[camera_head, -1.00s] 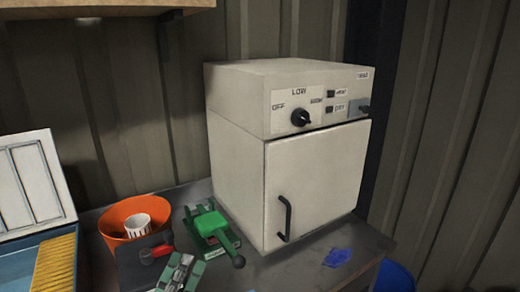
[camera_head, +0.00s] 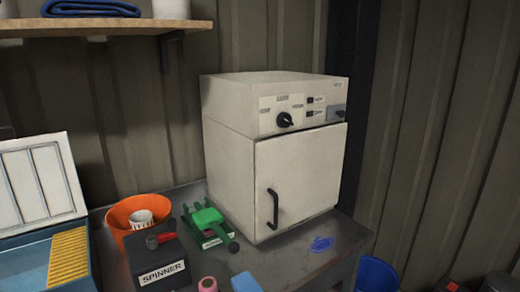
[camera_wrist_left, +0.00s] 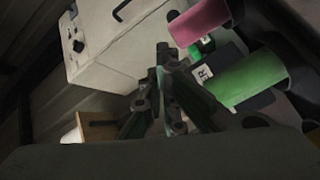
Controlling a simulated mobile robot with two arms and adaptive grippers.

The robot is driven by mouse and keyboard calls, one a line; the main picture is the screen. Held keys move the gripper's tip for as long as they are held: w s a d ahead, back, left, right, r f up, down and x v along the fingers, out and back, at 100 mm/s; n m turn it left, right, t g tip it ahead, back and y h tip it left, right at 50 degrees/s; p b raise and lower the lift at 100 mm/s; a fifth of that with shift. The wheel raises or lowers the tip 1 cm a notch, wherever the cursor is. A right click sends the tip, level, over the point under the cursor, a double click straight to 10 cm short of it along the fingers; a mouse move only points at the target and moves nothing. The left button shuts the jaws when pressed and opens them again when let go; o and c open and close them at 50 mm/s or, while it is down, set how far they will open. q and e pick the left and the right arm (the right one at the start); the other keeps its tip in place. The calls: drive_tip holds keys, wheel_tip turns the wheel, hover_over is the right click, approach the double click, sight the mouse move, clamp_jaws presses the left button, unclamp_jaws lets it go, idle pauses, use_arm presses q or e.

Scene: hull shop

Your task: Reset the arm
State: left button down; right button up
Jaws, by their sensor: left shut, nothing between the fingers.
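My left gripper (camera_wrist_left: 163,62) shows in the left wrist view, its dark fingers together with nothing between them. Behind it there lies the cream oven-like cabinet (camera_wrist_left: 115,40), tilted in that view, and the gripper appears apart from it. A pink cylinder (camera_wrist_left: 200,22) and a green cylinder (camera_wrist_left: 246,78) are to the right of the fingers. Neither gripper shows in the head view now. My right gripper is in no view.
In the head view the cabinet (camera_head: 225,165) stands on a dark bench (camera_head: 285,262). An orange bucket (camera_head: 120,222), a green device (camera_head: 206,222), a spinner box (camera_head: 160,255) and an open blue case (camera_head: 25,265) crowd the left. A shelf (camera_head: 100,27) hangs above; a blue bin (camera_head: 377,275) is lower right.

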use_arm(q)
drive_tip(key=s+a+f+m+g+y, duration=0.2)
drive_tip(key=s+f+m+g, duration=0.45)
drive_tip(key=s+f, duration=0.4)
drive_tip(key=s+a+f+m+g+y, duration=0.2)
drive_tip(key=s+f+m+g, duration=0.4)
drive_tip(key=s+f, duration=0.5)
wheel_tip(320, 180, down, 24)
drive_tip(key=s+g, duration=0.3)
drive_tip(key=s+a+f, duration=0.3)
drive_tip(key=s+f, duration=1.3)
drive_tip(key=s, duration=0.1)
drive_tip(key=shift+a+f+g, duration=0.15)
drive_tip(key=shift+f+g, duration=0.05)
drive_tip(key=shift+g, duration=0.15)
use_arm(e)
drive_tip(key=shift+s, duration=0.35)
